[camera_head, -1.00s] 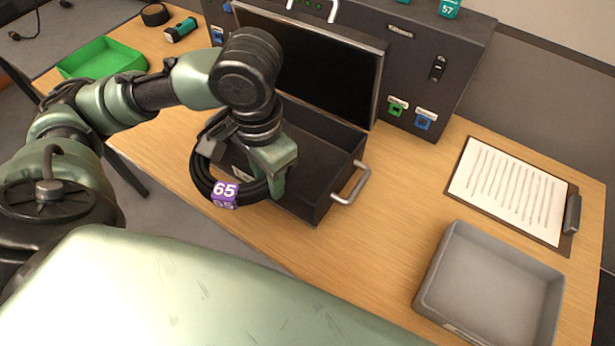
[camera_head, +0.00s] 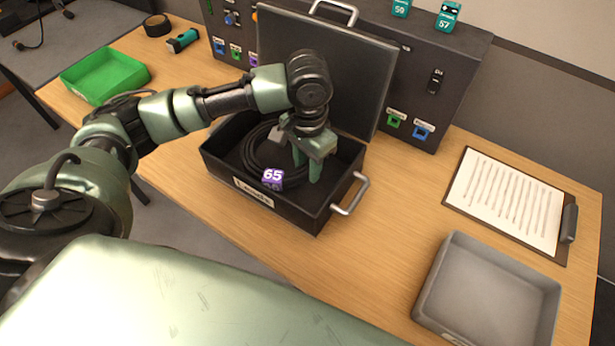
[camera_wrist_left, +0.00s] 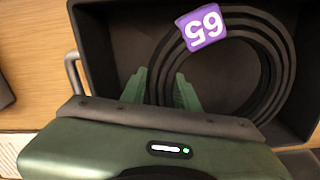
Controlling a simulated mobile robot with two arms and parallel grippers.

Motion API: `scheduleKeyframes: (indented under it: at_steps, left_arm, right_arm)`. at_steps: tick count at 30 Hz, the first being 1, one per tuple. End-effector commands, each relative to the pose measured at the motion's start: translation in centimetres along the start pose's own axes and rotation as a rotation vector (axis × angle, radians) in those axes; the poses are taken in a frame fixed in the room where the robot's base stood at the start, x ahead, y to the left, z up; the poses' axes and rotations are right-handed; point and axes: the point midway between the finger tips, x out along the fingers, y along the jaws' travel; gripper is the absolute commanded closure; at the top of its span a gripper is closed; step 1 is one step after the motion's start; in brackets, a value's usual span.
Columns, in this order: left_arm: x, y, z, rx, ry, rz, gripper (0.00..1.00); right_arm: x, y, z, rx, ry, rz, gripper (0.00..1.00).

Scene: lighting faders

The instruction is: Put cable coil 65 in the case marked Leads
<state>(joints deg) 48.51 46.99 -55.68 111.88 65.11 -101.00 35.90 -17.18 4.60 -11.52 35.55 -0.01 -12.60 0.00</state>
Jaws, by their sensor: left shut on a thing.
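The black case (camera_head: 325,217) with its lid up stands on the table, and its front label reads Leads. Cable coil 65 (camera_head: 254,160), black with a purple tag (camera_head: 272,178), is within the case's walls. I cannot tell whether it touches the floor of the case. My left gripper (camera_head: 307,172) reaches down into the case at the coil's right side and is shut on the coil. The left wrist view shows the coil (camera_wrist_left: 262,62) passing by the two green fingers (camera_wrist_left: 160,92), inside the case (camera_wrist_left: 110,45). My right gripper is not in view.
A grey tray (camera_head: 436,285) and a clipboard (camera_head: 507,200) lie to the right. A green tray (camera_head: 104,75) and a teal torch (camera_head: 183,40) are at the left. A dark panel (camera_head: 440,60) stands behind the case. Bare table lies right of the case.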

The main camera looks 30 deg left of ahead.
Motion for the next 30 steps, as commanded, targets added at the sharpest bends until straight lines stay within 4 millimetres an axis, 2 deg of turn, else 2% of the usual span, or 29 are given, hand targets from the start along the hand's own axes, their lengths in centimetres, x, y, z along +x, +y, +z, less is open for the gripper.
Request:
scheduleKeyframes:
  at_steps: [10,23,24,25,30]
  left_arm:
    - [4.4,0.0,0.0,-0.001,0.0,-0.001,1.0]
    - [5.1,0.0,0.0,0.0,0.001,0.0,1.0]
    - [5.2,0.1,0.0,0.001,0.0,0.001,0.58]
    - [5.2,0.1,0.0,0.001,0.0,0.001,0.5]
    - [5.1,0.1,0.0,0.0,0.0,0.001,0.48]
  right_arm:
    - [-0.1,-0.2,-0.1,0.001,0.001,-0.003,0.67]
    - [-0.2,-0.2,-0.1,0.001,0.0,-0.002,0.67]
    - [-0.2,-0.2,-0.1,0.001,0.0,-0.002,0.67]
    - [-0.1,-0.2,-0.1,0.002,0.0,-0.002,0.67]
    - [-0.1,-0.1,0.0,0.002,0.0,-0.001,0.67]
